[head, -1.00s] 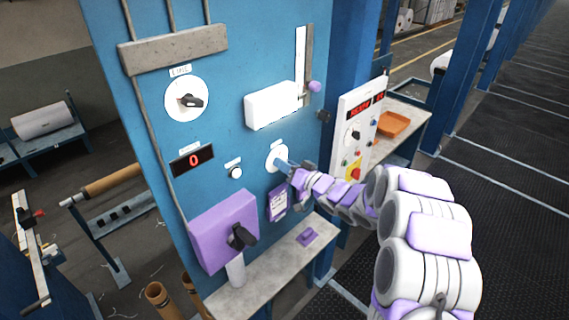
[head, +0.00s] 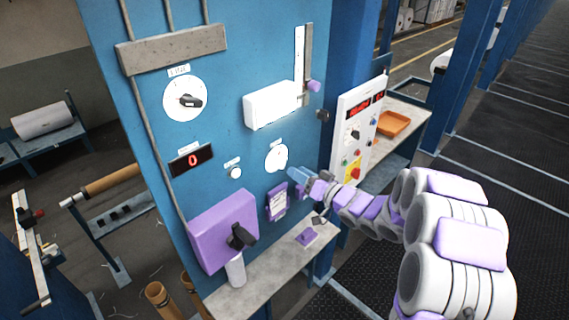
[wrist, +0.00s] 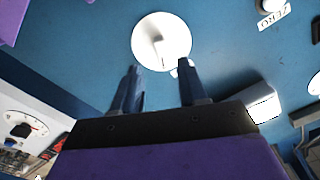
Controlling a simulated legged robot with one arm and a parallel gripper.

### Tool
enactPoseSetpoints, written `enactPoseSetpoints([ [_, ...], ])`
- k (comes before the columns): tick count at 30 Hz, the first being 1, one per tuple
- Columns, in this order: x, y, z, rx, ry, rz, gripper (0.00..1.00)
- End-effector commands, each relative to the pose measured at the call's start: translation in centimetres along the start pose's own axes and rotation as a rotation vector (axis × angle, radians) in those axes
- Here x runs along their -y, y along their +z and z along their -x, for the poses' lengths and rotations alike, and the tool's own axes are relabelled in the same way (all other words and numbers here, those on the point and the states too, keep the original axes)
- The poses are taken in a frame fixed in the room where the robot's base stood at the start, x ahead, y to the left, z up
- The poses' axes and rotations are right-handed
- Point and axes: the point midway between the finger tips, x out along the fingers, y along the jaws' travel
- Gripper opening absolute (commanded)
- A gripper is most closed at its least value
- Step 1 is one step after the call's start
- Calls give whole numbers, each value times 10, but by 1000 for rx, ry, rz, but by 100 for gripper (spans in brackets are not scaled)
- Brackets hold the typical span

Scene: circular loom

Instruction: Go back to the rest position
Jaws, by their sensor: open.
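My gripper (head: 298,176) is open and empty, to the right of and a little below a white round dial (head: 276,158) on the blue panel (head: 232,100). It stands apart from the dial in the head view. In the wrist view my gripper (wrist: 160,72) shows two separated dark blue fingers pointing toward the panel. The white dial (wrist: 174,32) with its pale knob lies just beyond the fingertips there. My arm reaches in from the lower right of the head view.
A purple box (head: 222,230) with a black handle projects from the panel's lower left. A narrow grey shelf (head: 262,276) lies below my gripper. A white control box (head: 358,135) stands at the right, in front of an orange tray (head: 393,124). Open dark floor lies farther right.

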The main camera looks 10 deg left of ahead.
Motion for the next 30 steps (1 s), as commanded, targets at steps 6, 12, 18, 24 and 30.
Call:
enactPoseSetpoints([
  [6,0,0,3,0,-1,1,43],
  [12,1,0,3,1,-1,1,43],
  [18,0,0,3,1,1,2,43],
  [24,-24,7,12,44,133,70,43],
  [30,-71,21,56,169,456,184,43],
])
